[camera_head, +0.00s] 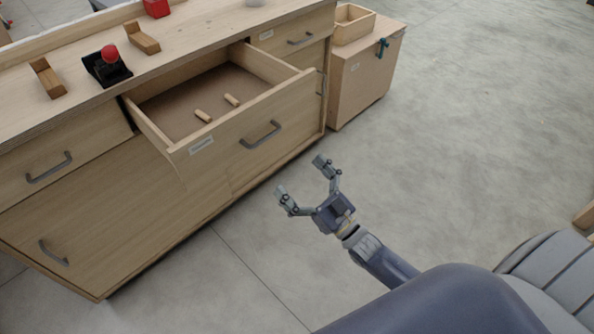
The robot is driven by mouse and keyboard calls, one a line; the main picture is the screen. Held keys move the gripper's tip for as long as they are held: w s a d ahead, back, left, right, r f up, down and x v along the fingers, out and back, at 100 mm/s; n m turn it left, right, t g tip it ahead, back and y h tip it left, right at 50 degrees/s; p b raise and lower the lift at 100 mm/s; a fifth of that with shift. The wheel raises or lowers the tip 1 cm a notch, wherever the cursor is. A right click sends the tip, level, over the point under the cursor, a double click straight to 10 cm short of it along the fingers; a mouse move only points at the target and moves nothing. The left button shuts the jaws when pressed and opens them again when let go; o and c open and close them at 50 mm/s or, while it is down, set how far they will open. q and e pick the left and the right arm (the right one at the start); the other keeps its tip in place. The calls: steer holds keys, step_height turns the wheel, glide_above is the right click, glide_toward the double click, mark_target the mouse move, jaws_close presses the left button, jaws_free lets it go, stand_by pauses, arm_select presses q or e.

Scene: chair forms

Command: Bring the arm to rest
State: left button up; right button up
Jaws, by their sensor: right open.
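My right gripper (301,176) is open and empty. It is held in front of the wooden cabinet (110,220), over the grey floor, with its fingers pointing up and left toward the open drawer (240,137). The gripper is apart from the drawer front and its grey handle (260,135). My right arm (385,262) comes in from the lower right. My left gripper is not in this view.
Two short wooden pegs (203,116) (232,100) lie in the pulled-out drawer. On the cabinet top are a plane with a red knob (108,66), wooden blocks (47,78) (143,38) and a red item (156,8). A wooden box (365,75) stands beyond.

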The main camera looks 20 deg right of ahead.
steer(key=s+f+m+g+h, duration=0.1)
steer(key=s+f+g+h, duration=0.35)
steer(key=f, duration=1.05)
steer(key=s+f+m+g+h, duration=0.15)
steer(key=s+f+g, duration=0.5)
steer(key=f, duration=0.95)
steer(key=s+a+f+g+h, duration=0.1)
steer(key=s+f+g, duration=0.35)
steer(key=s, duration=0.45)
steer(key=s+a+f+g+h, duration=0.1)
steer(key=s+f+g, duration=0.3)
steer(key=s+f, duration=0.3)
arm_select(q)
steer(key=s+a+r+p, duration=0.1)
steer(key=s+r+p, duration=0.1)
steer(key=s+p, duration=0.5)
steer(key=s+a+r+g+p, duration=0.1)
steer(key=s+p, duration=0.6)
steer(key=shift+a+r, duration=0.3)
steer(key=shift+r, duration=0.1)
arm_select(e)
steer(key=s+d+r, duration=0.1)
steer(key=s+r, duration=0.1)
steer(key=s, duration=0.5)
steer(key=s+d+r, duration=0.2)
steer(key=s+r, duration=0.1)
steer(key=s, duration=0.5)
steer(key=shift+s+n+g, duration=0.15)
steer(key=shift+n+g, duration=0.2)
steer(key=shift+n, duration=0.1)
